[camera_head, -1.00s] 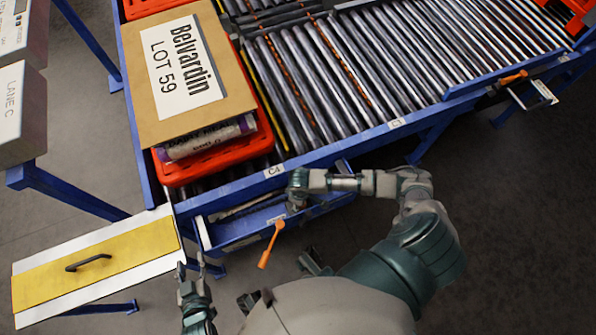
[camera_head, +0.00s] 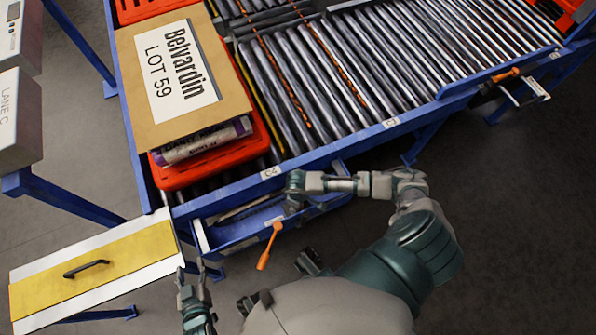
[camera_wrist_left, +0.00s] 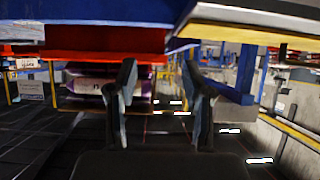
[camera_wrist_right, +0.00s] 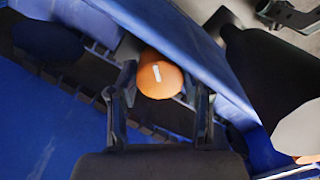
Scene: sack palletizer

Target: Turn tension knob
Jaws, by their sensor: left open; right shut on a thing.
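In the right wrist view, the orange round knob (camera_wrist_right: 160,76) with a short white mark on its face sits between the two fingers of my right gripper (camera_wrist_right: 161,88), against the blue frame. The gripper is shut on it. In the head view my right gripper (camera_head: 294,190) is at the blue conveyor side below the C4 label (camera_head: 270,172); the knob is hidden there. My left gripper (camera_head: 192,272) is open and empty at the lower left, beside the yellow-topped panel. Its spread fingers also show in the left wrist view (camera_wrist_left: 160,85).
An orange-handled lever (camera_head: 269,246) hangs just below my right gripper. The yellow panel with black handle (camera_head: 120,262) is at lower left. Bare rollers (camera_head: 380,80) extend right.

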